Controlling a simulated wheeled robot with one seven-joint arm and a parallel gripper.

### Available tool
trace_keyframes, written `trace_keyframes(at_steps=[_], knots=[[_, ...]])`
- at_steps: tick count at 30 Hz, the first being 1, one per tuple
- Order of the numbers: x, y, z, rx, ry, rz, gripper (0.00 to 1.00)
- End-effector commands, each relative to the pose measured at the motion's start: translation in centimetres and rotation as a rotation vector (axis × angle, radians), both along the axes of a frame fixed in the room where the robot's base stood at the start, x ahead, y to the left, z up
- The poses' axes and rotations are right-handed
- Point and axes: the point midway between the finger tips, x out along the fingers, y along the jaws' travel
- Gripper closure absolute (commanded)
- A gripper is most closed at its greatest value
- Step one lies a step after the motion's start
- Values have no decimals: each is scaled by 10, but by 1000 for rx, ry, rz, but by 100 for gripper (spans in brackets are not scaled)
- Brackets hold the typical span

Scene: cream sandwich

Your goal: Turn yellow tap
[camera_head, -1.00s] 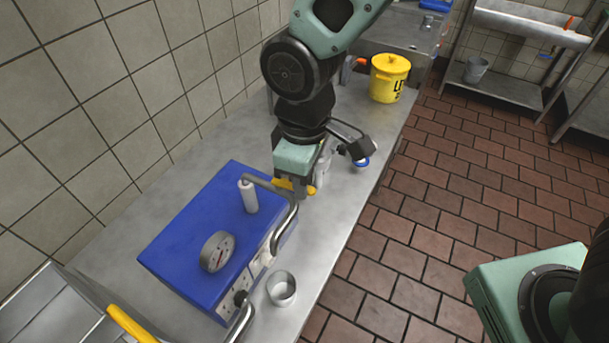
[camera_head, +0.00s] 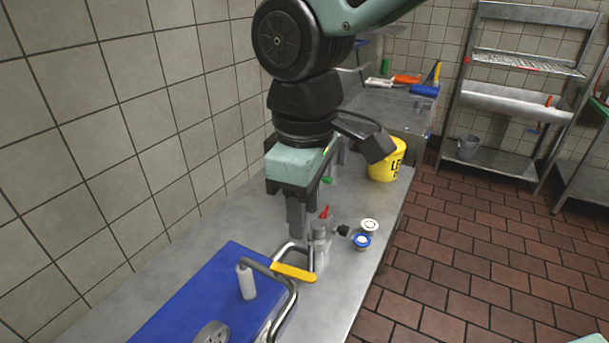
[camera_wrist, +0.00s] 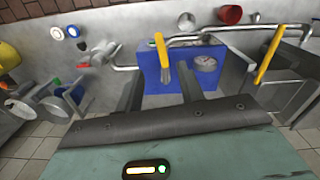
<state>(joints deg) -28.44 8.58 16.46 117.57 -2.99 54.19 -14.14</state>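The yellow tap handle (camera_head: 293,272) is a flat lever on a grey pipe at the far end of the blue box. In the wrist view this yellow handle (camera_wrist: 161,48) shows in front of the blue box, roughly between my finger lines. My gripper (camera_head: 308,215) points down, above and beyond the handle, with a visible gap from it. In the wrist view my gripper (camera_wrist: 159,74) has its two fingers apart with nothing held. A second yellow handle (camera_wrist: 269,58) stands on another pipe at the right of the wrist view.
The blue box (camera_head: 205,290) bears a gauge (camera_head: 211,334) and a white-gripped lever (camera_head: 246,282). A yellow bucket (camera_head: 387,160) stands farther along the steel counter (camera_head: 345,290).

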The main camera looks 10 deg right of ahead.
Motion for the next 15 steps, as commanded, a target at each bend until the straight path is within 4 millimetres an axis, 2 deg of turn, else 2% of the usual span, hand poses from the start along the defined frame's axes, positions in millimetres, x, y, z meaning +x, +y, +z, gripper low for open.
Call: trace_keyframes(at_steps=[3, 6, 10, 15], knots=[[1, 1, 24, 3, -4, 0, 62], [1, 1, 38, 3, -4, 1, 62], [0, 0, 50, 1, -2, 1, 62], [0, 0, 54, 0, 0, 1, 62]])
